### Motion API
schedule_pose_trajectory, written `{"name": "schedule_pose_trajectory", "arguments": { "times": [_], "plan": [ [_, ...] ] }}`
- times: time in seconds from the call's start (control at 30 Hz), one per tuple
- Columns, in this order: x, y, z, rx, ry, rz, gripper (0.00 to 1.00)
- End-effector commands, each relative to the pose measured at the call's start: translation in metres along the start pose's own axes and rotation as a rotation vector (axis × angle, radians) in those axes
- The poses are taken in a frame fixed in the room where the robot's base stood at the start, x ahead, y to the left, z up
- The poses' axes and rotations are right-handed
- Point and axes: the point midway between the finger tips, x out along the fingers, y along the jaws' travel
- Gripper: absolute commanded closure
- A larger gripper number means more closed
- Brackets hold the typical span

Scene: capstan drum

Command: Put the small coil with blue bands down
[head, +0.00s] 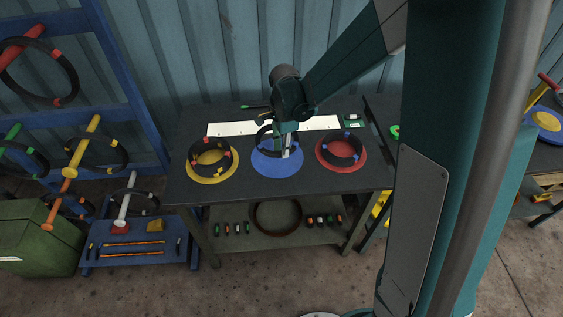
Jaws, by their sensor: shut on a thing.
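My gripper (286,150) is over the blue disc (268,170) in the middle of the workbench. It is shut on a small black coil (263,141), whose ring shows mostly to the left of the fingers. The gripper hides part of this coil, and its band colour is too small to tell. I cannot tell whether the coil touches the disc. Another black coil (325,151) with blue bands lies on the red disc (343,167) to the right.
A white strip (230,129) lies behind the discs on the dark bench (310,182). The lower shelf holds a large ring (276,231) and several small cylinders. A blue rack (142,110) with coils on pegs stands left, near a green box (40,245).

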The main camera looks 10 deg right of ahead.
Motion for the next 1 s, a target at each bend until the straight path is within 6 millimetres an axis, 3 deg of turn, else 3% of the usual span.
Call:
{"name": "schedule_pose_trajectory", "arguments": {
  "times": [0.4,1.0],
  "plan": [
    [0.043,0.0,0.0,0.0,0.0,0.0,1.0],
    [0.052,0.0,0.0,0.0,0.0,0.0,1.0]
  ]
}}
